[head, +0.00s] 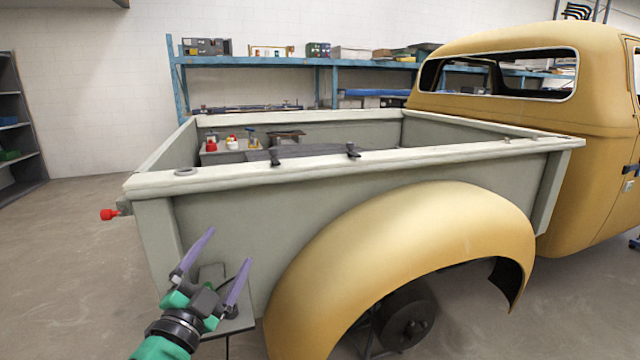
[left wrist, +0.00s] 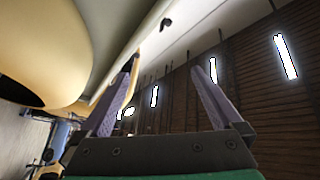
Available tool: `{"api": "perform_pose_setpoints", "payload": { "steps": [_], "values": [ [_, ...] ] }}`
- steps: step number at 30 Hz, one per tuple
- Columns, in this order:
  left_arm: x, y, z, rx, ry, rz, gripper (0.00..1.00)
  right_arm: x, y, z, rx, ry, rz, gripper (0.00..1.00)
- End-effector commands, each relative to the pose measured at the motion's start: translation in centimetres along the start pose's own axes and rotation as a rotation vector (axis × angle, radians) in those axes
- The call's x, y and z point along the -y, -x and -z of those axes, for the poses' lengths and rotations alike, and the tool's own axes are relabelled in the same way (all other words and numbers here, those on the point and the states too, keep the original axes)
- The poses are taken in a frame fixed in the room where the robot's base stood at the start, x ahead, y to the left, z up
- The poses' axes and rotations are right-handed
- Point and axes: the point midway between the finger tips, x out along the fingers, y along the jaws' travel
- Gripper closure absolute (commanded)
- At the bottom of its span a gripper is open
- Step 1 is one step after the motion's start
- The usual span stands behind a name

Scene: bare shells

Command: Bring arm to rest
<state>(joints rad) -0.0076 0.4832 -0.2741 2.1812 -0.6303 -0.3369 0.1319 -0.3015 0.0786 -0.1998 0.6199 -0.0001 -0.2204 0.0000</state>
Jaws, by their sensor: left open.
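My left gripper (head: 224,262) is at the lower left of the head view, beside the rear lower corner of the pickup bed. Its two purple fingers are spread apart with nothing between them. In the left wrist view the same open fingers (left wrist: 166,85) point up toward the ceiling, with the truck's side close by on the left. The pickup bed (head: 330,160) is pale grey-green with an off-white top rail. My right gripper does not show in either view.
A yellow fender (head: 420,225) bulges out right of my left gripper, over a dark wheel hub (head: 405,318). The yellow cab (head: 590,130) stands at the right. Blue shelving (head: 300,61) lines the back wall. A dark shelf (head: 15,130) stands far left, with open floor (head: 70,240) before it.

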Motion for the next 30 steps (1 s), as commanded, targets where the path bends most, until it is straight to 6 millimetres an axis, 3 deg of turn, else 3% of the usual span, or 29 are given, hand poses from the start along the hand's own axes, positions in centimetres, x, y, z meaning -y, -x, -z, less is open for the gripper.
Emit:
{"api": "perform_pose_setpoints", "payload": {
  "steps": [1, 3, 7, 12, 20, 30],
  "values": [
    [-1.4, 1.6, -4.2, 0.18, 0.118, -0.021, 0.0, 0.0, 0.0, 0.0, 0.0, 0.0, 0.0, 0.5],
    [-4.0, 4.8, -9.3, 0.423, 0.255, -0.071, 0.0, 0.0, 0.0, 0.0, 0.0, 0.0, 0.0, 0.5],
    [-9.3, 11.7, -15.2, 0.782, 0.434, -0.198, 0.0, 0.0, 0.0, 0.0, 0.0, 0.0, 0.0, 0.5],
    [-14.5, 19.8, -17.6, 1.091, 0.574, -0.363, 0.0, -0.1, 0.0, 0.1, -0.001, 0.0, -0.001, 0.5],
    [-19.4, 30.1, -16.7, 1.418, 0.712, -0.61, 0.0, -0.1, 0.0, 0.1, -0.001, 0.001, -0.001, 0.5],
    [-29.0, 32.9, -23.9, 1.484, 0.7, -0.662, 0.0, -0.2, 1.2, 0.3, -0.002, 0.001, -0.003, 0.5]
  ]
}}
